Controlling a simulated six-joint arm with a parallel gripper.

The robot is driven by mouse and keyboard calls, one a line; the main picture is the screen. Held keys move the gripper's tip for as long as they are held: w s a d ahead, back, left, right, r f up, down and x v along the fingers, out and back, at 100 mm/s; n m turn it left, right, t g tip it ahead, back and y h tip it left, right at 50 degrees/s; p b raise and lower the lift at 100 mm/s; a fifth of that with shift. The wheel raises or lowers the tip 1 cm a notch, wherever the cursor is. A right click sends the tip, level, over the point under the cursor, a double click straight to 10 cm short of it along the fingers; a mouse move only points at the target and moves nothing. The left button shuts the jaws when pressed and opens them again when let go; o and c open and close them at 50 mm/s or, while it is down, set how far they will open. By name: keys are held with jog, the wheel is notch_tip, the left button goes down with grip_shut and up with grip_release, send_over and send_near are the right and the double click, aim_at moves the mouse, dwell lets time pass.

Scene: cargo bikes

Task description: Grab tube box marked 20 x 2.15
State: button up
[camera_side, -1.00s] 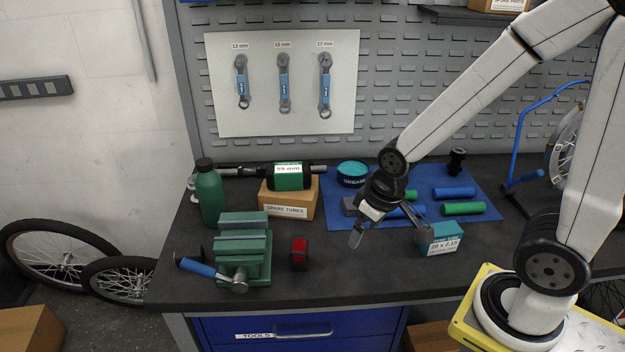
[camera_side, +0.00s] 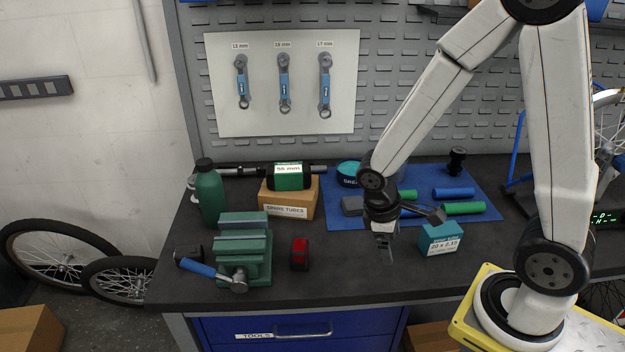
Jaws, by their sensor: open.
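The teal and white tube box marked 20 x 2.15 (camera_side: 441,240) stands on the dark workbench, right of centre, just in front of the blue mat. My gripper (camera_side: 411,231) is open and empty, with its fingers spread wide. One finger points down to the left of the box. The other reaches out to the right, close above the top of the box. I cannot tell whether it touches the box.
A blue mat (camera_side: 342,214) behind holds blue and green grips and a grease tin (camera_side: 348,168). A spare tubes carton (camera_side: 289,203), green vise (camera_side: 243,262), red light (camera_side: 300,254) and green bottle (camera_side: 209,192) stand left. The bench front between the red light and box is clear.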

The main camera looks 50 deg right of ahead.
jog(key=s+d+f+n+g+h, duration=0.2)
jog(key=d+n+g+h, duration=0.1)
jog(key=d, duration=0.2)
jog(key=n+g+h, duration=0.2)
jog(key=n+h, duration=0.2)
jog(key=h, duration=0.1)
send_near(441, 228)
jog(key=shift+s+d+f, duration=0.4)
jog(key=shift+s+d, duration=0.1)
jog(key=shift+s, duration=0.15)
jog(key=shift+x, duration=1.35)
jog(key=shift+d, duration=0.1)
jog(key=shift+x, duration=2.5)
jog(key=shift+w, duration=0.1)
grip_shut()
